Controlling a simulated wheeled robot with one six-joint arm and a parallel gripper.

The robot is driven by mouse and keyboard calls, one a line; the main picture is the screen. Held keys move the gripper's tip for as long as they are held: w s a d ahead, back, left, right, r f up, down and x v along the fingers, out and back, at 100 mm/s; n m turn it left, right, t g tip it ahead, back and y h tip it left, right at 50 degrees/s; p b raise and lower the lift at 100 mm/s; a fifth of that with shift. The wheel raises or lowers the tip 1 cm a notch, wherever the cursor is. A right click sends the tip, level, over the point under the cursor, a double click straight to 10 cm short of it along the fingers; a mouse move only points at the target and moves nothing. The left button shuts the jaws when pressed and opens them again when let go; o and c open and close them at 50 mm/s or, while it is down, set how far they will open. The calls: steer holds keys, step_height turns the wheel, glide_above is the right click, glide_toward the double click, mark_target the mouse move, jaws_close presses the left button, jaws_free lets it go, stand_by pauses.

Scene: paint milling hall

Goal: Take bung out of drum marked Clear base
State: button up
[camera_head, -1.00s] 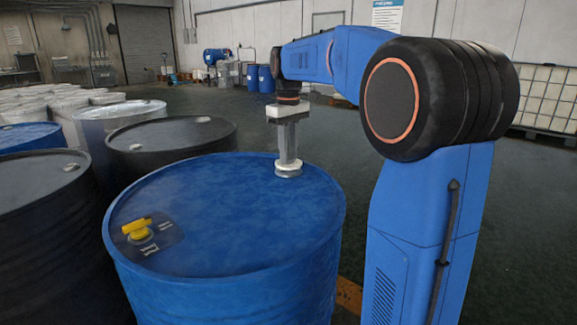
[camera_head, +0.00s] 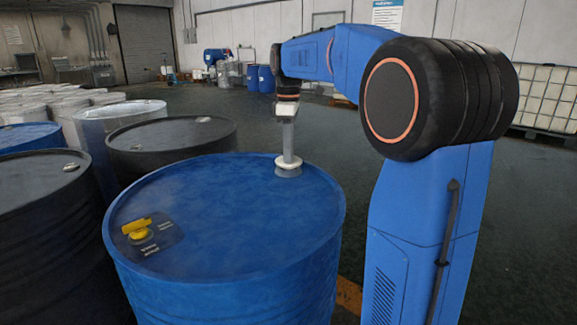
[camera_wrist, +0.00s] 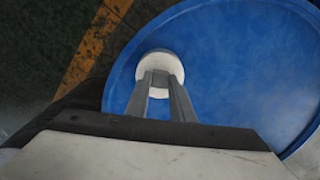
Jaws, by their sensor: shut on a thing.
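A blue drum (camera_head: 225,215) stands upright in front of me, and its lid fills much of the wrist view (camera_wrist: 225,75). A pale round bung (camera_head: 288,161) sits at the far right part of the lid, and it also shows in the wrist view (camera_wrist: 160,64). My gripper (camera_head: 288,155) points down at the bung with its fingers shut on it. The fingers in the wrist view (camera_wrist: 160,80) reach onto the bung. The bung still appears seated at the lid. A dark label on the lid is too small to read.
A yellow tap-like fitting (camera_head: 137,229) stands on the near left of the lid. Black drums (camera_head: 170,145) and a silver drum (camera_head: 120,112) stand close on the left. A caged white tank (camera_head: 545,100) is at the far right. Floor behind the drum is open.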

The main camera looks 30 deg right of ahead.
steer(key=shift+r, duration=1.15)
steer(key=shift+r, duration=2.5)
